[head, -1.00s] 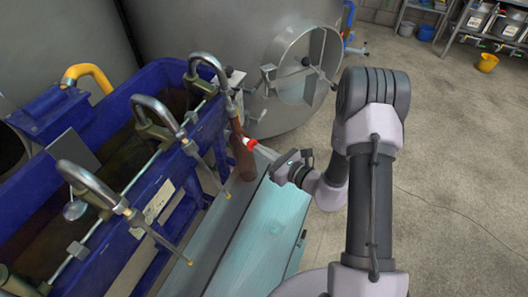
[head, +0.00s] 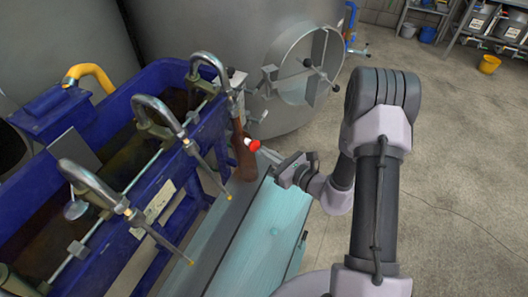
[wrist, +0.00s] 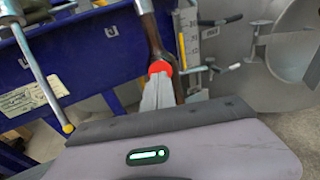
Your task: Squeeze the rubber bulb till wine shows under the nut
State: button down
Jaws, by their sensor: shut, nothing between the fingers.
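The red rubber bulb (head: 252,145) shows as a small round red end beside the brown bottle (head: 243,160), under the farthest spout of the blue filler. In the wrist view the bulb (wrist: 160,67) sits just beyond my grey fingertips, partly covered by them. My gripper (head: 264,150) is shut with nothing in it. Its tips (wrist: 158,84) point at the bulb, very close to it; I cannot tell whether they touch. I cannot make out the nut or any wine under it.
The blue filler trough (head: 205,125) with bent metal spouts stands on the left. A pale teal board (head: 270,215) lies below my gripper. A big steel tank with a round hatch (head: 303,65) is behind. The floor (head: 460,150) at right is open.

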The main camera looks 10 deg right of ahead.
dwell(0.4)
jog(key=f+v, duration=0.1)
jog(key=v, duration=0.5)
jog(key=shift+s+d+r+b, duration=0.3)
jog(key=shift+s+r, duration=0.1)
jog(key=shift+r, duration=0.15)
jog(key=s+a+r+n+g+y, duration=0.45)
jog(key=a+r+n, duration=0.25)
jog(key=a+r, duration=0.2)
jog(key=s+a+r+n+g+h, duration=0.3)
jog(key=s+a+r+n+g, duration=0.25)
jog(key=s+n+g, duration=0.35)
jog(key=s+d+r+n+t+h, duration=0.5)
jog(key=s+d+r+n+h, duration=0.1)
jog(key=s+d+n+h, duration=0.1)
jog(key=shift+s+d+n+t+h, duration=0.35)
jog(key=shift+d+n+h, duration=0.05)
jog(key=shift+n+h, duration=0.5)
